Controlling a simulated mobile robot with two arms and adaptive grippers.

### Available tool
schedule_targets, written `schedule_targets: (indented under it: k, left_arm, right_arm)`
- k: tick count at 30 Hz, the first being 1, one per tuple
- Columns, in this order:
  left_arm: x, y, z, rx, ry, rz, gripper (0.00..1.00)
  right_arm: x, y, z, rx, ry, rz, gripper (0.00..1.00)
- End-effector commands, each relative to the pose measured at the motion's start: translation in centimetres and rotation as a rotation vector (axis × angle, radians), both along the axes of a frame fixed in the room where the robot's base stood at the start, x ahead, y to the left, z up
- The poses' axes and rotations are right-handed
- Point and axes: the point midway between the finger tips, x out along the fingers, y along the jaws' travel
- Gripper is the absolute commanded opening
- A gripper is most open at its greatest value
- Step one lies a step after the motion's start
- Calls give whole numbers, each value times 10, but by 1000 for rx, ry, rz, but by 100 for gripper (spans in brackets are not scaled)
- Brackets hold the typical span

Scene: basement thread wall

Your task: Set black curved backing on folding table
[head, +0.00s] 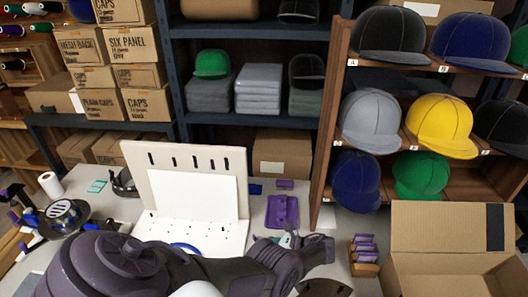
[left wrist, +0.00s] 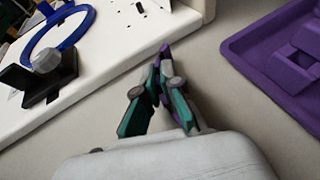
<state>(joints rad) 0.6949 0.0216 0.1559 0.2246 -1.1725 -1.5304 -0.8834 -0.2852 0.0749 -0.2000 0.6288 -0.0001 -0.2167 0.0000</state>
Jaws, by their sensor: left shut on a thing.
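My left arm crosses the bottom of the head view, and its gripper (head: 289,241) is low over the pale folding table (head: 256,228). In the left wrist view the fingers (left wrist: 162,85) are nearly together, with teal pads and purple tips. They are shut on a thin dark piece, mostly hidden; I cannot tell if it is the black curved backing. A black curved piece (head: 124,184) lies on the table at the left, beside the white board.
A white board stand (head: 205,160) with a blue ring (left wrist: 58,32) is left of the gripper. A purple tray (head: 283,211) lies to the right. An open carton (head: 445,232) stands right; cap shelves (head: 335,130) and boxes rise behind.

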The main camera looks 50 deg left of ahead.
Motion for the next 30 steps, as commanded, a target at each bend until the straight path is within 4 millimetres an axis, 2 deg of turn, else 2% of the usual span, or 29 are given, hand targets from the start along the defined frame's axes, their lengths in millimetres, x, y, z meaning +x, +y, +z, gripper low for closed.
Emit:
schedule_targets:
  k: [3,6,9,20,23,30]
  left_arm:
    - [0,0,0,0,1,0,0]
    - [0,0,0,0,1,0,18]
    - [0,0,0,1,1,0,31]
    - [2,-5,3,0,0,-1,31]
    - [7,-17,9,0,-1,-3,31]
    - [23,-61,29,-1,-2,-3,31]
  right_arm:
    - [-7,0,0,0,11,0,91]
    - [-16,-1,-1,-2,23,0,91]
    - [-23,-1,-1,-4,35,0,91]
    - [-20,-6,0,-9,32,1,91]
    - [-18,-7,2,-9,28,1,91]
    - [-16,-7,1,-9,25,1,91]
